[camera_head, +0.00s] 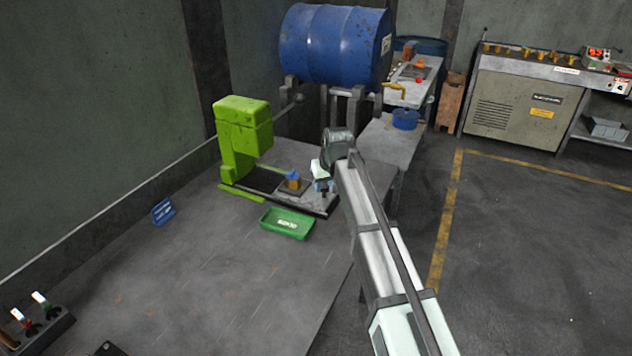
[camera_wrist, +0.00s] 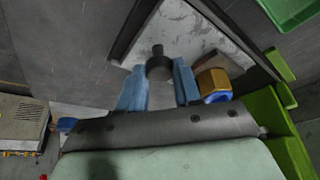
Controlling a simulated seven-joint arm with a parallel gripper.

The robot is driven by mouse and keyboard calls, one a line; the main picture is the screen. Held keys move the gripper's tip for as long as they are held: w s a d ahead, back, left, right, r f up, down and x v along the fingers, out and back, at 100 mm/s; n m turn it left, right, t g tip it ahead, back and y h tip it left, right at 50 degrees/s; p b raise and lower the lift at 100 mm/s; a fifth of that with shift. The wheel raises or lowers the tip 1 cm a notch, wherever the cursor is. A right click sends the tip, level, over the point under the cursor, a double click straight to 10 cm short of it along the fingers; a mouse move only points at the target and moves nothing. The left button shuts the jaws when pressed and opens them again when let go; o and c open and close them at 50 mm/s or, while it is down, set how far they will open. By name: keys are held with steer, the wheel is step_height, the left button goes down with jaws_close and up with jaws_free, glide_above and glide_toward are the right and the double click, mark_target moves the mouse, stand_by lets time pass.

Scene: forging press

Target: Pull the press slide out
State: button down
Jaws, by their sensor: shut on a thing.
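The green press (camera_head: 240,135) stands on the workbench against the left wall. Its slide is out in front of the press head on a light grey base plate (camera_head: 308,200), with a brass block (camera_head: 292,184) topped in blue on it. The base plate (camera_wrist: 190,28) and brass block (camera_wrist: 214,82) also show in the wrist view. My gripper (camera_head: 323,186) is at the right end of the base. In the wrist view, its blue fingers (camera_wrist: 158,85) are shut on a dark round knob (camera_wrist: 159,66). The knob's link to the slide is hidden.
A green tray (camera_head: 286,223) lies just in front of the press base. A blue drum (camera_head: 335,45) on a stand is behind it. A small blue holder (camera_head: 163,212) lies to the left. The bench front is mostly clear.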

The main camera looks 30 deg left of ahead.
steer(key=shift+a, duration=0.1)
steer(key=c, duration=0.8)
jaws_free()
steer(key=shift+r, duration=0.1)
steer(key=v, duration=1.3)
steer(key=shift+r, duration=0.3)
steer(key=shift+s, duration=0.1)
